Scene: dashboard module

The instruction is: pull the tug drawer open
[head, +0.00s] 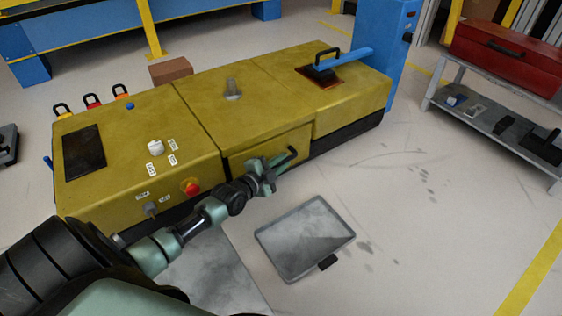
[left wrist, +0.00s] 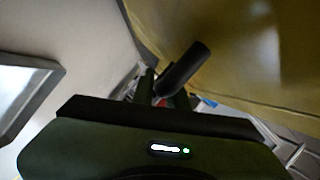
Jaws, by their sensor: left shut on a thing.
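The tug drawer (head: 255,152) is the yellow front panel in the middle of the long yellow module's near side. It looks flush or nearly flush with the body; a small gap is hard to tell. Its black handle (head: 292,154) sticks out at the panel's right part and shows as a dark bar in the left wrist view (left wrist: 185,66). My left gripper (head: 279,163) reaches across the panel and is shut on the handle. In the left wrist view the fingers (left wrist: 155,90) meet the bar's lower end, partly hidden by the gripper body. My right gripper is out of view.
A grey tray (head: 305,238) lies on the floor in front of the module. A red emergency button (head: 192,188) sits near my left forearm. A grey shelf cart (head: 490,100) stands at right.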

